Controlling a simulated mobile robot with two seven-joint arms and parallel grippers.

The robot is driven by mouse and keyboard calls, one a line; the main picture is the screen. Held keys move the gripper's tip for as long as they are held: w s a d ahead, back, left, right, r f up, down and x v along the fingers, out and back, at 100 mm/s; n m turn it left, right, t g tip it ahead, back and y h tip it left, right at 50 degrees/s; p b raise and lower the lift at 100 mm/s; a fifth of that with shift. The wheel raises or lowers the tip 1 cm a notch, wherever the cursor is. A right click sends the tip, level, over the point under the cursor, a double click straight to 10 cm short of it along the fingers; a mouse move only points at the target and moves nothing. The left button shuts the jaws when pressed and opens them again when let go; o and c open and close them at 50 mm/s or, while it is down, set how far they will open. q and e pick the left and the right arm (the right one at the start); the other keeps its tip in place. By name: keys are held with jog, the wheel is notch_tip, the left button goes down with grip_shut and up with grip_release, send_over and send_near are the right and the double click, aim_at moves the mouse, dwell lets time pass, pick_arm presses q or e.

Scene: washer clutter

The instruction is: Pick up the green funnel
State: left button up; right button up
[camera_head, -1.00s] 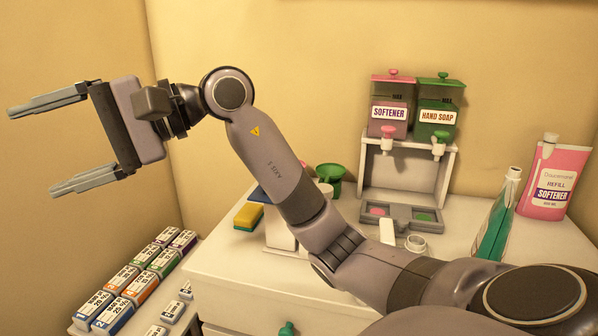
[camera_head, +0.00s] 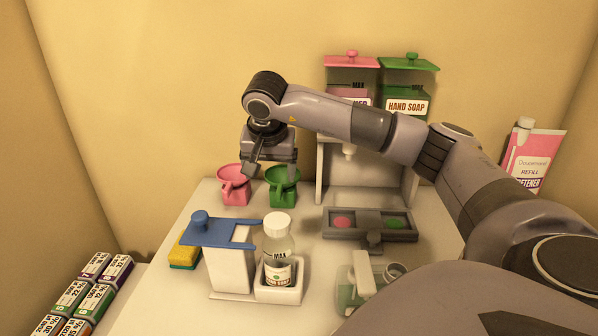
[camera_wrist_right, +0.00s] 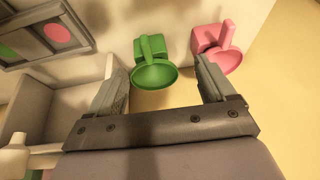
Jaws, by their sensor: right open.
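The green funnel (camera_head: 283,184) stands at the back of the white counter, just right of the pink funnel (camera_head: 234,184). The pink funnel (camera_wrist_right: 217,50) is beyond the finger on the right. No contact with the green funnel is visible. My left gripper is not in view.
The dispenser stand (camera_head: 366,185) with its tray (camera_head: 369,225) is right of the green funnel. In front are a blue-topped white holder (camera_head: 230,265), a clear bottle (camera_head: 278,250) and a yellow sponge (camera_head: 184,253). The wall is close behind the funnels.

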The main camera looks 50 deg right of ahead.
aim_at(280, 186)
jog(key=shift+g, duration=0.3)
jog(key=x, duration=0.2)
jog(key=d+x, duration=0.1)
jog(key=x, duration=0.2)
jog(key=d+p+x, duration=0.1)
jog(key=x, duration=0.2)
jog(key=shift+s, duration=0.2)
jog(key=shift+r+h, duration=0.1)
jog(key=shift+h, duration=0.2)
grip_shut()
